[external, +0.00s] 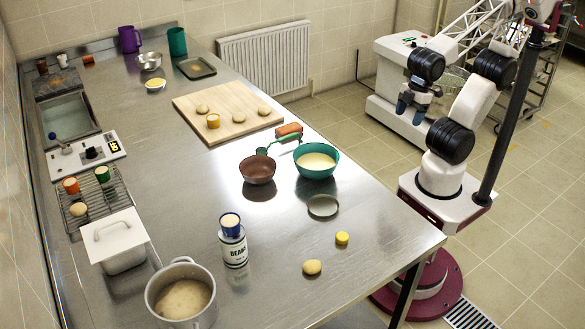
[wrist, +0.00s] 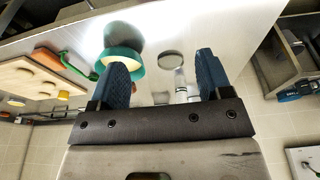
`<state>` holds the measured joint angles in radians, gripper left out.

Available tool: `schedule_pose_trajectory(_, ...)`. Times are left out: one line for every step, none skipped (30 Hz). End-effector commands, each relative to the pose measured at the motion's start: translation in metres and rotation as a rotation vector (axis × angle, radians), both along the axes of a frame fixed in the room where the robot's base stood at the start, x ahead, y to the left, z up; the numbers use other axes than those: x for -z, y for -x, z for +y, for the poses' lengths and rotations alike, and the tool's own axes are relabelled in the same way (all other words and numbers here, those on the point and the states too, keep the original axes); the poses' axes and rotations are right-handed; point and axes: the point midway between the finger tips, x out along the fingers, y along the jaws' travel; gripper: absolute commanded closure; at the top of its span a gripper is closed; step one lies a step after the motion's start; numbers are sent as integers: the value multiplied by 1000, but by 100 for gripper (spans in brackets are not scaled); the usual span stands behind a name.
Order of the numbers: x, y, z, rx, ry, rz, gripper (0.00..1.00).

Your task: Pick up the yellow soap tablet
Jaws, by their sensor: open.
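The yellow soap tablet (external: 342,238) appears to be the small round yellow piece lying on the steel table near its front right edge. It lies between a round dark lid (external: 322,206) and a tan bun (external: 312,267), touching neither. I cannot make it out in the wrist view. My gripper (external: 411,114) has blue fingers and hangs beyond the table's right edge, up and to the right of the tablet in the picture and well apart from it. In the wrist view my gripper (wrist: 162,72) is open, with nothing between its fingers.
A teal bowl (external: 317,162), a brown bowl (external: 257,170) and a green-handled tool (external: 283,139) stand behind the lid. A BEANS can (external: 233,248) and a stockpot (external: 180,292) stand to the left. A wooden board (external: 185,101) holds buns. The table around the tablet is mostly clear.

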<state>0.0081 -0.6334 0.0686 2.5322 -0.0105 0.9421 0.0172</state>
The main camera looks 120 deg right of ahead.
Motion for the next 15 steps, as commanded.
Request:
schedule_pose_trajectory(0,0,0,0,0,0,28)
schedule_pose_trajectory(0,0,0,0,0,0,28)
schedule_pose_trajectory(0,0,0,0,0,0,28)
schedule_pose_trajectory(0,0,0,0,0,0,28)
schedule_pose_trajectory(0,0,0,0,0,0,28)
schedule_pose_trajectory(0,-1,0,1,0,0,28)
schedule_pose_trajectory(0,-1,0,3,-1,1,28)
schedule_pose_trajectory(0,-2,0,5,-1,1,28)
schedule_pose_trajectory(0,-4,1,10,-2,2,28)
schedule_pose_trajectory(-1,-6,1,14,-4,3,28)
schedule_pose_trajectory(-1,-8,1,20,-6,4,28)
schedule_pose_trajectory(-1,-11,2,29,-8,7,28)
schedule_pose_trajectory(-2,-14,2,39,-11,9,28)
schedule_pose_trajectory(-2,-18,3,49,-14,11,28)
schedule_pose_trajectory(-1,-23,4,64,-18,15,28)
